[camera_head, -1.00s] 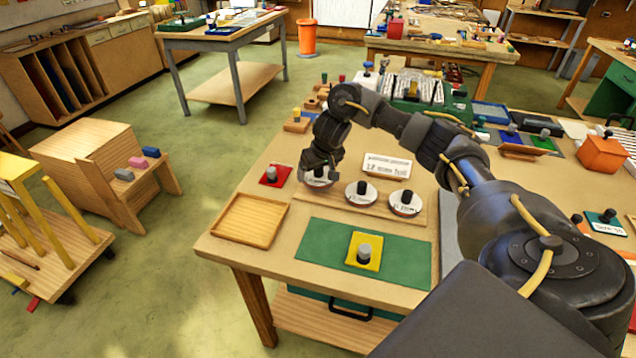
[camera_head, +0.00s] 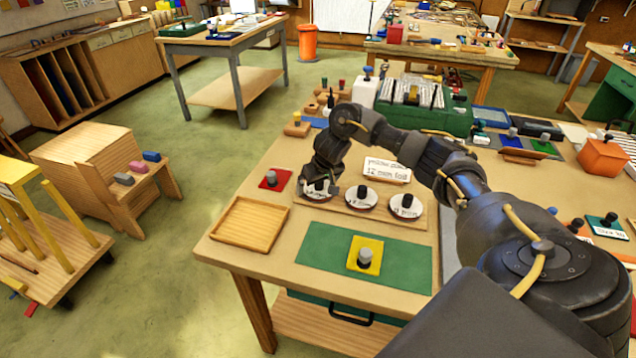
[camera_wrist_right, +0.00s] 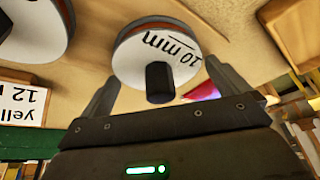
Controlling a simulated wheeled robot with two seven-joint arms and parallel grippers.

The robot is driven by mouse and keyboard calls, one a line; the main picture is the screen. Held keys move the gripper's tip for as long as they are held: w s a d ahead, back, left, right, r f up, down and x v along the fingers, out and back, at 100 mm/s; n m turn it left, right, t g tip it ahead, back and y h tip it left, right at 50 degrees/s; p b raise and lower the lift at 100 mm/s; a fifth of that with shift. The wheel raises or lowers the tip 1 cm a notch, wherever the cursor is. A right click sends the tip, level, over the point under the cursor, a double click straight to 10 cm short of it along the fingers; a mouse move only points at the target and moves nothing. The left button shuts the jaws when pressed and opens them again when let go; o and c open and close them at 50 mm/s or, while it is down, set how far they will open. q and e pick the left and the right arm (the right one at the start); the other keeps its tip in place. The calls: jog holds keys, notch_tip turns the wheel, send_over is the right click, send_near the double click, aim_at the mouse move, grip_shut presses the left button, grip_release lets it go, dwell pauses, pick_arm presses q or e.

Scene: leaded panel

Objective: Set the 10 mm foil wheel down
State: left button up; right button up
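The 10 mm foil wheel (camera_head: 318,190) is a white-faced disc with a dark knob, at the left end of a row of wheels on a wooden board (camera_head: 400,220). In the right wrist view the wheel (camera_wrist_right: 150,52) reads "10 mm" and shows a copper-brown edge. It appears to lie flat on the board. My right gripper (camera_head: 319,180) is over it. In the right wrist view the gripper's fingers (camera_wrist_right: 165,88) stand wide apart, one on each side of the dark knob, with gaps showing. My left gripper is not in view.
Two similar wheels (camera_head: 361,197) (camera_head: 406,205) sit to the right. A red square with a knob (camera_head: 274,180), an empty wooden tray (camera_head: 249,224) and a green mat (camera_head: 320,247) bearing a yellow square (camera_head: 354,264) are close by.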

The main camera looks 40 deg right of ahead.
jog(key=shift+r, duration=0.35)
jog(key=p+v, duration=0.4)
jog(key=v, duration=0.7)
jog(key=shift+s+r+p, duration=0.25)
jog(key=shift+p, duration=0.15)
jog(key=shift+a, duration=0.1)
